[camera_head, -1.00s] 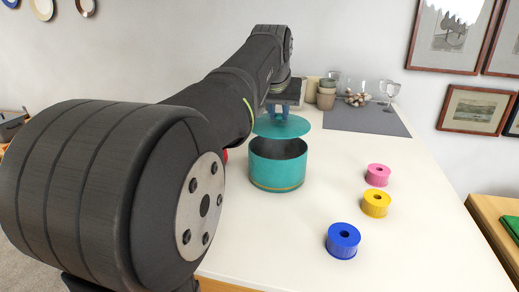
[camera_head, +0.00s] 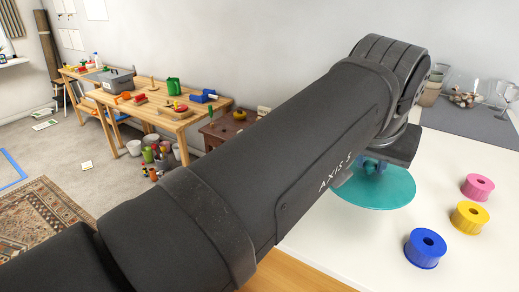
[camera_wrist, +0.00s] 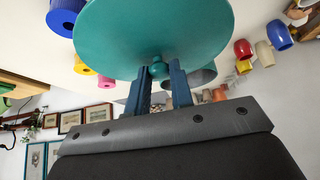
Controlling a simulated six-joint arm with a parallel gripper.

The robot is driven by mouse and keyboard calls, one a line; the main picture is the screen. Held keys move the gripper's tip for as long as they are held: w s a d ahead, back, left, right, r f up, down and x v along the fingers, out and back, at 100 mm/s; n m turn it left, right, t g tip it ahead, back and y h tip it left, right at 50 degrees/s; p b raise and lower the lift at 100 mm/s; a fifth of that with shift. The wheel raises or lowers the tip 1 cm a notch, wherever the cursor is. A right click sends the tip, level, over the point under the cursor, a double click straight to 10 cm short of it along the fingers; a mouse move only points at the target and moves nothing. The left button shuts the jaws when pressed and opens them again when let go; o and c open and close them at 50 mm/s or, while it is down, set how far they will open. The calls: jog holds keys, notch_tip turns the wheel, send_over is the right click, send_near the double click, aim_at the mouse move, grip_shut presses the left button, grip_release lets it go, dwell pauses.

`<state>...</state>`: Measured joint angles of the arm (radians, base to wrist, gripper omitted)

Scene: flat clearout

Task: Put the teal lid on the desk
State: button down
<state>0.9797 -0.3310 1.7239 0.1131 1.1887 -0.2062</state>
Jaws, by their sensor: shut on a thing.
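The teal lid (camera_head: 372,192) is a flat round disc, held above the white tabletop (camera_head: 330,245). My gripper (camera_head: 374,166) is above it, with its blue fingers shut on the lid's small knob. In the wrist view, the lid (camera_wrist: 150,30) fills the top centre and the fingers (camera_wrist: 160,75) stand on either side of the knob. The teal tin is not visible in the head view now; my arm may cover it. I cannot tell which surface is the desk.
A blue ring (camera_head: 425,248), a yellow ring (camera_head: 469,218) and a pink ring (camera_head: 478,187) stand on the white top, right of the lid. A grey mat (camera_head: 470,122) with glassware lies behind. Cluttered wooden tables (camera_head: 150,105) stand at far left.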

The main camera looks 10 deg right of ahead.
aim_at(362, 180)
jog(key=shift+s+a+f, duration=0.35)
jog(key=shift+s+a, duration=0.15)
jog(key=shift+a, duration=0.05)
jog(key=shift+s+a+f, duration=0.3)
jog(key=shift+s+a, duration=0.2)
jog(key=shift+w+a+f, duration=0.15)
jog(key=w+a+f, duration=0.1)
jog(key=w+f, duration=0.1)
jog(key=w, duration=0.1)
jog(key=w+a+f, duration=0.2)
jog(key=w, duration=0.1)
jog(key=w+a+f, duration=0.2)
jog(key=w, duration=0.2)
jog(key=shift+f, duration=2.4)
jog(key=shift+f, duration=0.15)
jog(key=c, duration=1.3)
grip_release()
jog(key=shift+o, duration=0.2)
